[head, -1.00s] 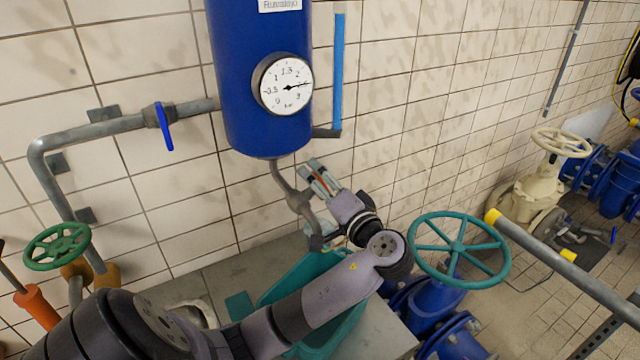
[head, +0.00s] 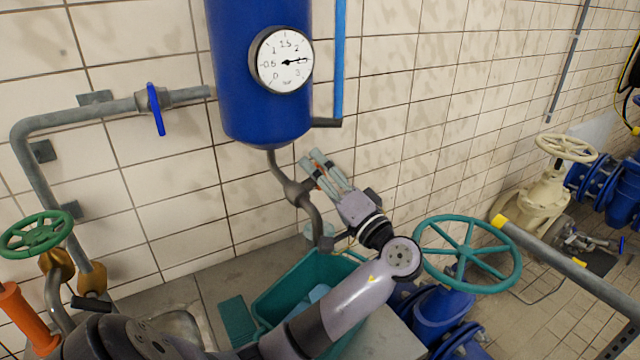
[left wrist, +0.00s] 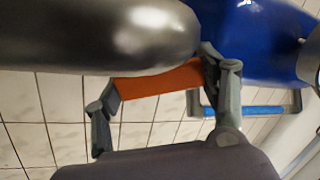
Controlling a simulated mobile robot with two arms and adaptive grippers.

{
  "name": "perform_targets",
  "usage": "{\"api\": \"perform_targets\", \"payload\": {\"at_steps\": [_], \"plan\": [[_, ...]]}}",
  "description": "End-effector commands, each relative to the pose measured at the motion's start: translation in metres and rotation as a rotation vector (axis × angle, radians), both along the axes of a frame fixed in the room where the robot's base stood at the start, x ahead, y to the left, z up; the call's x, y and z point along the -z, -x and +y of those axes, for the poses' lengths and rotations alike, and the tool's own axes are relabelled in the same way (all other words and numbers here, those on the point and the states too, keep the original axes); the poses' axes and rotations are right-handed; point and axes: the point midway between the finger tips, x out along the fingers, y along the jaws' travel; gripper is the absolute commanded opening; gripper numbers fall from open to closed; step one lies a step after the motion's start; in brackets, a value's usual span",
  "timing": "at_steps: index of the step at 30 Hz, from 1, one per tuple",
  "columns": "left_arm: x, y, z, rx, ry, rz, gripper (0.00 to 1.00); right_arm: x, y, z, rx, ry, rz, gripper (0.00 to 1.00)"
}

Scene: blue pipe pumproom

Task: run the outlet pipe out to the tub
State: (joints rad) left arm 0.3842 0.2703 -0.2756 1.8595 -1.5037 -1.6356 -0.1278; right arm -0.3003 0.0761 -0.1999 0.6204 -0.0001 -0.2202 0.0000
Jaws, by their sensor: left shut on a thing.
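The grey outlet pipe (head: 311,212) hangs from the bottom of the blue vessel (head: 258,110) and bends down to the right. Its dark lower end is above the back part of the teal tub (head: 262,308). My left gripper (head: 318,172) is to the right of the pipe's upper part. In the left wrist view my left gripper (left wrist: 160,95) is shut on an orange handle (left wrist: 158,82), right beside a large grey rounded pipe part (left wrist: 110,35). My left arm hides part of the tub. My right gripper is not in view.
A teal handwheel (head: 466,252) on a blue valve stands close to the right of my arm. A pressure gauge (head: 283,60) sits on the vessel. A green handwheel (head: 36,234) and wall pipe (head: 75,116) are at left. The tiled wall is close behind.

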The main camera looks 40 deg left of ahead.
Motion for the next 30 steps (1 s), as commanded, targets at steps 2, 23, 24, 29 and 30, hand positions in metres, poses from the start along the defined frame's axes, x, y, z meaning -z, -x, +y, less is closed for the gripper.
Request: {"api": "perform_targets", "payload": {"at_steps": [2, 23, 24, 29, 30], "plan": [[0.001, 0.0, 0.0, 0.002, 0.003, 0.001, 0.38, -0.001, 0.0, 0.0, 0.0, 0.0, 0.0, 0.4], [0.0, 0.0, 0.0, 0.001, 0.003, 0.001, 0.87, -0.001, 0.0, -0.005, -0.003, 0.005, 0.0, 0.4], [0.0, 0.0, 0.0, 0.001, 0.003, 0.001, 0.87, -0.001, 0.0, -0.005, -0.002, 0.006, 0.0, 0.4], [0.003, 0.001, -0.009, 0.003, 0.005, 0.003, 0.87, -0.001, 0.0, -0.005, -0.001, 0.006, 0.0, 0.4], [0.005, 0.001, -0.014, 0.004, 0.005, 0.003, 0.87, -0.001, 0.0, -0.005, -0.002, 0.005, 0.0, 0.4]]}}
